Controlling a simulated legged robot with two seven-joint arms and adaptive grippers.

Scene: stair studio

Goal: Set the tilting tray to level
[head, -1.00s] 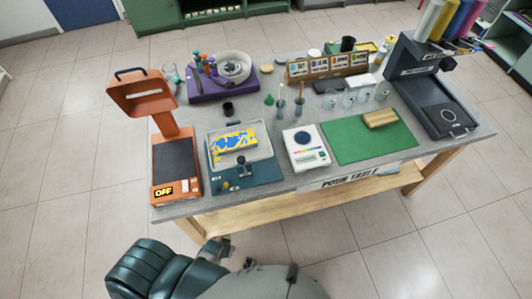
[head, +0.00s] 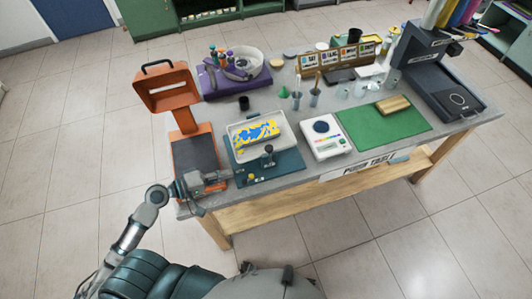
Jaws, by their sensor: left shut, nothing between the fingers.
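The tilting tray (head: 233,150) is a pale, shallow tray with a blue and yellow patterned surface inside. It sits on a teal base (head: 288,165) at the table's front left. A dark knob or handle (head: 268,152) stands at its front edge. I cannot tell the tray's exact tilt from here. My left gripper (head: 228,178) is shut and empty. It is at the table's front left, in front of the orange device and just left of the teal base, apart from the knob. My right gripper is not in view.
An orange device (head: 167,90) with a dark plate stands left of the tray. A white scale (head: 325,145) and green mat (head: 375,133) are to the right. A purple stand (head: 215,85) is behind. A dark machine (head: 440,85) stands at the right end. Floor in front is clear.

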